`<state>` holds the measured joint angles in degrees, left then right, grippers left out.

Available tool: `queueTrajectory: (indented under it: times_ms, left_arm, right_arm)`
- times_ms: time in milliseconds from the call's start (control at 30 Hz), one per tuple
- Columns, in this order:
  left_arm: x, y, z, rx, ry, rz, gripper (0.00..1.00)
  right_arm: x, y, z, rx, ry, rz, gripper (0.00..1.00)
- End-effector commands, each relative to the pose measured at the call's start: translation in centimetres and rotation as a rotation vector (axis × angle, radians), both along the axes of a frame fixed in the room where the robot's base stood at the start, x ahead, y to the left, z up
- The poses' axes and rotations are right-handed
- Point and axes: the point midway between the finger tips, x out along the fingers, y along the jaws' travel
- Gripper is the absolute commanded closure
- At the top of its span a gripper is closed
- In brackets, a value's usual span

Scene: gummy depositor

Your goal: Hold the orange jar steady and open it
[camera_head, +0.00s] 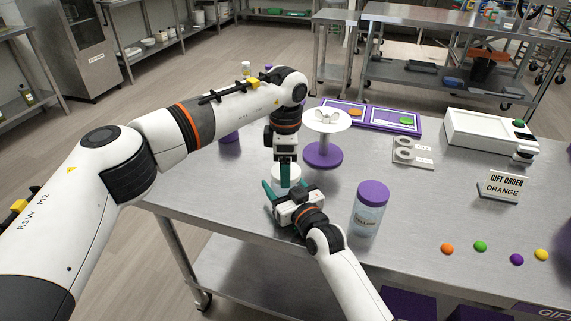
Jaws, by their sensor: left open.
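My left gripper (285,184) points straight down, with its teal fingers seen edge-on, at a pale round thing (288,171). The pale thing is mostly hidden by both grippers, and I cannot tell whether it is the orange jar. My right gripper (290,188) lies low over the table, facing away from me. Its teal fingers are apart, on either side of the pale thing; whether they touch it is hidden. A clear jar with a purple lid (372,194) stands upright to the right of the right gripper; its label is too small to read.
A purple stand with a white dish (328,120) is behind the grippers. A purple tray (372,115), a white machine (490,136) and a sign reading "GIFT ORDER ORANGE" (503,187) stand farther right. Several coloured candies (480,246) lie front right.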

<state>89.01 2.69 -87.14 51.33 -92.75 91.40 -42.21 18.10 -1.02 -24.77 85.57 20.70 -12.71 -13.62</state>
Motion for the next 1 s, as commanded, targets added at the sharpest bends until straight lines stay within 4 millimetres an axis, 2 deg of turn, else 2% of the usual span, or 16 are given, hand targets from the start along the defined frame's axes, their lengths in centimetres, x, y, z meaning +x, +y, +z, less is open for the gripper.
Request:
queueTrajectory:
  times_ms: [33,167,400,567,833,1000]
  left_arm:
    - [-0.5,-0.4,-0.1,-0.001,0.015,-0.011,0.17]
    - [-0.5,-0.4,0.4,-0.002,0.014,-0.012,0.17]
    - [-0.3,-0.3,3.6,-0.002,0.008,-0.009,0.17]
    - [-0.3,-0.3,4.7,-0.002,0.008,-0.020,0.21]
    - [-0.1,-0.5,7.4,-0.003,0.006,-0.249,0.21]
    - [-0.1,-0.4,6.8,0.000,0.009,-0.304,0.21]
  right_arm:
    - [0.2,-0.3,-0.1,-0.001,0.005,-0.005,0.99]
    - [0.2,-0.4,-0.1,-0.001,0.005,-0.006,0.99]
    - [0.2,-0.3,-0.3,-0.003,0.008,-0.005,0.99]
    - [0.1,-0.2,-0.3,-0.004,0.007,-0.003,0.99]
    - [0.0,-0.1,-0.3,-0.002,0.006,-0.001,0.99]
    - [0.0,-0.1,-0.3,-0.002,0.006,-0.001,0.99]
